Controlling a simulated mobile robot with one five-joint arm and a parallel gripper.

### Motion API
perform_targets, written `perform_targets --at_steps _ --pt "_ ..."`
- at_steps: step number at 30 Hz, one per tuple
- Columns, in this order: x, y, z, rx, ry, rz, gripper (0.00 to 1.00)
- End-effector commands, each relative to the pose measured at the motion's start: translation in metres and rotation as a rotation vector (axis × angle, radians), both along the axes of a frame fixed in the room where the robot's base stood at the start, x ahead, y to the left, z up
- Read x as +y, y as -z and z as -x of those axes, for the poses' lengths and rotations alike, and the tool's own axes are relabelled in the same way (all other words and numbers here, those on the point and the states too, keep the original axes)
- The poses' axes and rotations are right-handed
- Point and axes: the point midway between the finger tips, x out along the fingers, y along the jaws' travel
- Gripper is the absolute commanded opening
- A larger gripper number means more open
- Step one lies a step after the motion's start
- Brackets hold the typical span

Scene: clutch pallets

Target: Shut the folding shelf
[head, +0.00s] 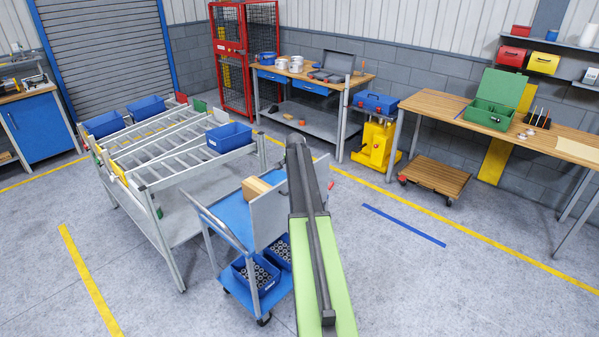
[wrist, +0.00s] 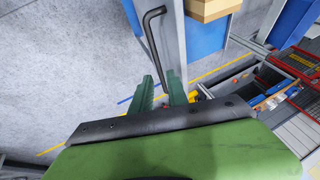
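The folding shelf looks to be the grey panel (head: 270,217) upright at the right side of the blue-topped trolley (head: 233,217); my arm hides its right part. In the wrist view a grey panel (wrist: 172,40) shows steeply from the side, with a black bent handle (wrist: 152,40) along it. My gripper (wrist: 161,82) has two green fingers that stand apart, with the handle's lower end seen at the gap between them. I cannot tell whether they touch it. In the head view my own arm hides the gripper.
A wooden block (head: 257,189) lies on the trolley top, and blue bins (head: 254,273) with ring parts sit on its lower shelf. A grey roller rack (head: 160,180) with blue bins stands close on the left. The floor (head: 430,285) to the right is clear.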

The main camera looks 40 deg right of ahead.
Motion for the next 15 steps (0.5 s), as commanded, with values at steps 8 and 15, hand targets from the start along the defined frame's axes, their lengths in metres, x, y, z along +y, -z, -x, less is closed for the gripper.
perform_targets --at_steps 8,15 --pt "0.024 -0.062 0.02 -0.001 -0.001 0.001 0.2" --pt "0.026 -0.062 0.022 -0.001 -0.001 0.001 0.2"
